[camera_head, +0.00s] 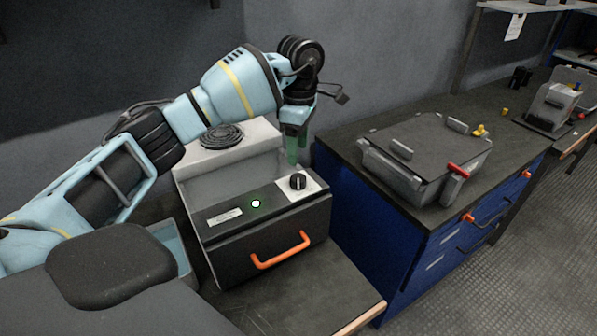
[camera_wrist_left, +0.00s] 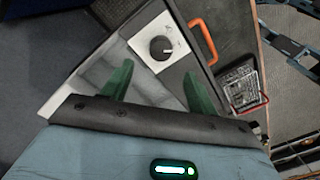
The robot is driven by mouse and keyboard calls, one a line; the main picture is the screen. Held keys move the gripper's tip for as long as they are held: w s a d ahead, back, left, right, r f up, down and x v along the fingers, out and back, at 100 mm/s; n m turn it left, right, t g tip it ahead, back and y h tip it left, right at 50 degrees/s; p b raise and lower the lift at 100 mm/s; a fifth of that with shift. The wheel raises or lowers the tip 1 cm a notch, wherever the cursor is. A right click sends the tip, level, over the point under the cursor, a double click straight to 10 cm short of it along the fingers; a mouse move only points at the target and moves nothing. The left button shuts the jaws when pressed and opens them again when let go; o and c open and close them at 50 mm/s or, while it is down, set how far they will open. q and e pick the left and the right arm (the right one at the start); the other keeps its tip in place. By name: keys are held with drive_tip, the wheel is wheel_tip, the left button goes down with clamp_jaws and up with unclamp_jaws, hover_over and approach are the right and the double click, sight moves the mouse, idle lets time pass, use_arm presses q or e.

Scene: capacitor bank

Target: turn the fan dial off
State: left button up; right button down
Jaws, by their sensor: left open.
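The fan dial (camera_head: 297,181) is a round black knob on a white plate, on the top right of a dark box-like unit (camera_head: 225,235). The dial also shows in the left wrist view (camera_wrist_left: 160,48), with a light mark on its right side; I cannot read its setting for sure. My left gripper (camera_head: 292,157) points down just behind and above the dial, apart from it. In the wrist view its green fingers (camera_wrist_left: 157,82) are spread and empty, with the dial beyond their tips. My right gripper is not in view.
A small green-white light (camera_head: 255,203) glows on the unit's top. An orange handle (camera_head: 281,250) sticks out at its front. A round black coil-like vent (camera_head: 222,137) is behind. A grey lidded case (camera_head: 425,150) stands on the blue cabinet at right.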

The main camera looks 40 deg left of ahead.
sight(298, 177)
use_arm(q)
drive_tip(key=shift+s+f, duration=0.1)
drive_tip(key=shift+f, duration=0.45)
wheel_tip(298, 177, down, 6)
drive_tip(key=shift+s+d+r, duration=0.1)
drive_tip(key=shift+s, duration=0.05)
drive_tip(key=shift+f, duration=0.5)
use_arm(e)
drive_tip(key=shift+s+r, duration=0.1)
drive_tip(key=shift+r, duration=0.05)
use_arm(q)
drive_tip(key=c, duration=1)
